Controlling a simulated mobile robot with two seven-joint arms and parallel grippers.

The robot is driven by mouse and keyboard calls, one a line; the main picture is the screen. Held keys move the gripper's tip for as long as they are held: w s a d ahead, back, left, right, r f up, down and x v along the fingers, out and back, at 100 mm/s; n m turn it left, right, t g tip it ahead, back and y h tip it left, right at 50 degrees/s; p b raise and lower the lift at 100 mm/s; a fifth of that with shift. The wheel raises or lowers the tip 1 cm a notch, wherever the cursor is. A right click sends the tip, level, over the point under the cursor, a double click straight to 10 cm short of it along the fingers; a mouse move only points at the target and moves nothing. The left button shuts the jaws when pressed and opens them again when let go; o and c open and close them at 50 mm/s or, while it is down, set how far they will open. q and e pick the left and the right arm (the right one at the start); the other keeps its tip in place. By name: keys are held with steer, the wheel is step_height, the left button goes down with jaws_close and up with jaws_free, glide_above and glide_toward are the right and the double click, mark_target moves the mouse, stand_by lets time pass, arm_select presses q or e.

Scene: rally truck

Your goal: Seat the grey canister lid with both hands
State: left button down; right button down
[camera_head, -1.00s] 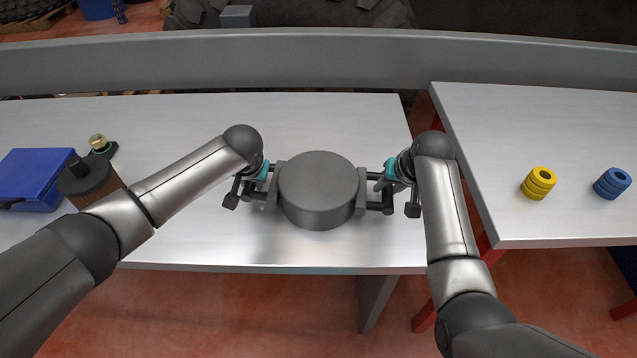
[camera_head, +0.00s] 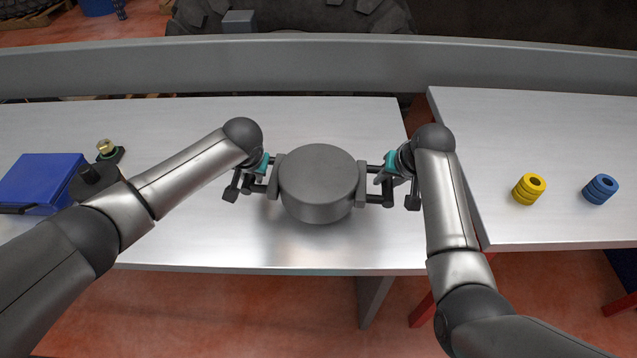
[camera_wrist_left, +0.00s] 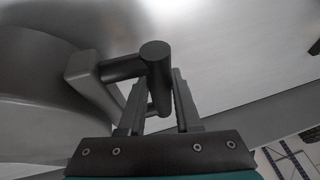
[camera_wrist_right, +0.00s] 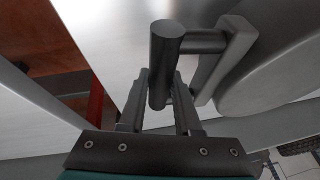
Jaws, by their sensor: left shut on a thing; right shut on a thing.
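The grey canister lid (camera_head: 318,168) is a thick round disc, held level between my two grippers in the head view. It has a bracket with a dark bar handle on each side. My left gripper (camera_head: 262,178) is shut on the left handle (camera_wrist_left: 157,65). My right gripper (camera_head: 385,183) is shut on the right handle (camera_wrist_right: 163,62). A soft shadow lies on the table (camera_head: 225,252) in front of the lid, which looks raised above the surface. I cannot make out a separate canister; anything directly under the lid is hidden.
A blue case (camera_head: 40,180) and a small black fitting with a brass top (camera_head: 106,148) lie at the left. A dark knobbed object (camera_head: 90,174) is partly behind my left arm. A grey rail (camera_head: 300,62) runs behind.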

arm_select(q)
steer(key=shift+r, duration=0.4)
arm_select(e)
steer(key=shift+r, duration=0.4)
arm_select(q)
steer(key=shift+f, duration=0.15)
arm_select(e)
steer(key=shift+f, duration=0.15)
